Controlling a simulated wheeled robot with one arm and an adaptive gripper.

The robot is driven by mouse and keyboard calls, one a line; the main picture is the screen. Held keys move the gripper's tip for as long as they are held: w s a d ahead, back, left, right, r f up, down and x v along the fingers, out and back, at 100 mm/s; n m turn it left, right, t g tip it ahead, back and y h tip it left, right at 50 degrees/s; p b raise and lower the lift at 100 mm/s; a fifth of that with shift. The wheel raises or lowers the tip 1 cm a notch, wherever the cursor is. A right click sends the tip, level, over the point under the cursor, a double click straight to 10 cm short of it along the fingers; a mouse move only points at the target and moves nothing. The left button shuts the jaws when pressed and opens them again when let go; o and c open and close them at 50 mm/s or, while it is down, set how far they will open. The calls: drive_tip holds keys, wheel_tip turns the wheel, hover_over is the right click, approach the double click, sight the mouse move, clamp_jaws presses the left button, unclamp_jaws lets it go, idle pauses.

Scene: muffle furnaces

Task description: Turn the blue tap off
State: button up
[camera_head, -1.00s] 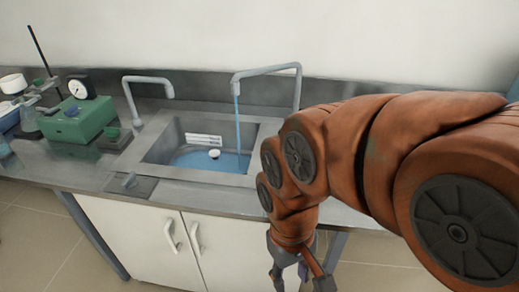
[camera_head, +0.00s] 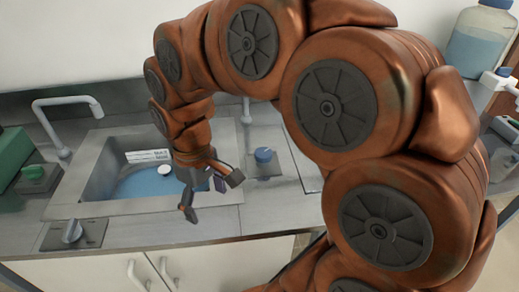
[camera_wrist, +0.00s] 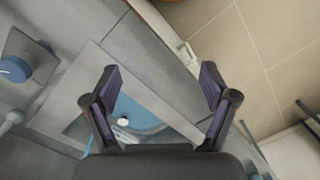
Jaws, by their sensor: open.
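The blue tap knob (camera_head: 263,157) sits on a grey plate on the counter, right of the sink (camera_head: 90,197). It also shows in the wrist view (camera_wrist: 16,69) at the upper left. My gripper (camera_head: 211,196) is open and empty, above the sink's right front area. It is left of the blue knob and apart from it. In the wrist view, my gripper's two fingers (camera_wrist: 159,75) are spread wide with nothing between them. Blue water (camera_head: 140,187) lies in the sink. My arm hides most of the right faucet (camera_head: 246,110) and where its stream falls.
Green equipment (camera_head: 15,150) stands far left. A large bottle (camera_head: 481,38) stands at the back right. The counter front is clear.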

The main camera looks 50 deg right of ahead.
drive_tip(key=w+d, duration=0.5)
drive_tip(key=w, duration=0.1)
drive_tip(key=t+b, duration=0.1)
drive_tip(key=b, duration=0.1)
hover_over(262, 152)
wheel_tip(262, 152, down, 3)
drive_tip(key=shift+d+f+m, duration=0.1)
drive_tip(key=shift+f+m, duration=0.1)
drive_tip(key=shift+m, duration=0.2)
drive_tip(key=shift+f+p, duration=0.95)
drive_tip(key=shift+f, duration=2.9)
drive_tip(key=c, duration=1.2)
